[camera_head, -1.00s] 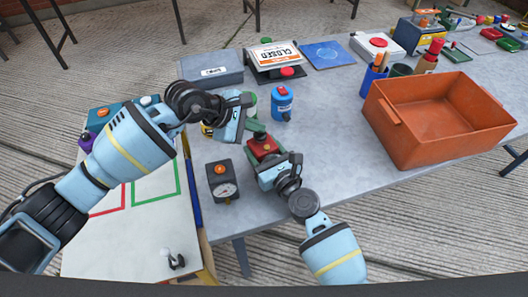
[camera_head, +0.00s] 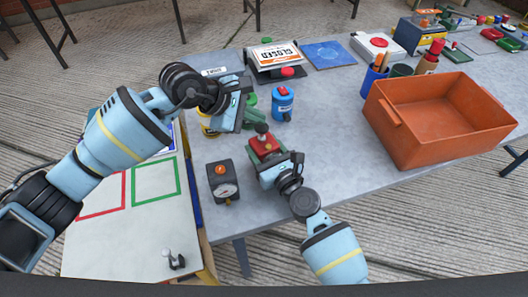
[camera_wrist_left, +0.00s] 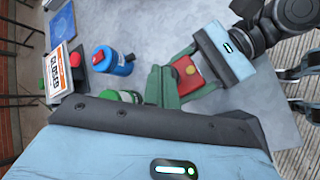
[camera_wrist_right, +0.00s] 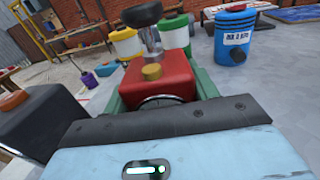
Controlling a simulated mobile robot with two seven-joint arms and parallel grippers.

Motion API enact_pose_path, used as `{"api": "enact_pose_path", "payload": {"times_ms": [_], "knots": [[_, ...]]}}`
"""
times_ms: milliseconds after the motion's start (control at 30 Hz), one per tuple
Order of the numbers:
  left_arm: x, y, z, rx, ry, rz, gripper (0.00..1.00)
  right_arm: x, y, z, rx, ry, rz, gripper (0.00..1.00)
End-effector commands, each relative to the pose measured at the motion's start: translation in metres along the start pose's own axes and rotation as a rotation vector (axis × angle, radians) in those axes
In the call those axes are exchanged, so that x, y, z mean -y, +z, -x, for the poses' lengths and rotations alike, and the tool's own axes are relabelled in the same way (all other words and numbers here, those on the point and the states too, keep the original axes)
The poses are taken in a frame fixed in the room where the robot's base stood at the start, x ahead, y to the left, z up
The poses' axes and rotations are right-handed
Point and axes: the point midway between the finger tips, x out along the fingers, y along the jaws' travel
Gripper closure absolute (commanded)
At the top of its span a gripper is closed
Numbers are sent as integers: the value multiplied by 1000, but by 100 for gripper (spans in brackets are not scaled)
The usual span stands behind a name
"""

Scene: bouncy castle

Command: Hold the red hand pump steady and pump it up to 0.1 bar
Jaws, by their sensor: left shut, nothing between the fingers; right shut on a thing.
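The red hand pump (camera_head: 266,147) stands on the grey table, with a dark round knob (camera_head: 262,128) on top. My right gripper (camera_head: 266,154) is shut around the pump's body; its green fingers flank the red block (camera_wrist_right: 160,76) in the right wrist view. My left gripper (camera_head: 250,117) is shut and empty, just above and left of the knob. Its green fingers (camera_wrist_left: 161,86) show in the left wrist view. A black gauge box (camera_head: 222,182) with a white dial stands left of the pump; its reading is too small to tell.
A blue container (camera_head: 282,104) stands just behind the pump. A yellow container (camera_wrist_right: 126,42) and a green one (camera_wrist_right: 176,32) stand close behind too. A large orange bin (camera_head: 440,118) is at the right. The table front between pump and bin is clear.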

Motion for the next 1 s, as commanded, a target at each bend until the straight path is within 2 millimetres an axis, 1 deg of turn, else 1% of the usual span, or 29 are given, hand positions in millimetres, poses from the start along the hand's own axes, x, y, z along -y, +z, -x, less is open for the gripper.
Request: {"api": "enact_pose_path", "payload": {"times_ms": [400,433,600,867,1000], "knots": [[-1,1,0,1,2,-1,100,-1,0,0,0,2,-2,81],[-1,1,0,1,2,-1,100,-1,0,0,0,2,-2,38],[-1,1,0,1,2,-1,100,-1,0,0,0,1,-1,17],[-1,1,0,1,2,-1,100,-1,0,0,-1,1,-1,17],[-1,1,0,1,2,-1,100,-2,-1,6,-1,1,-4,17]]}}
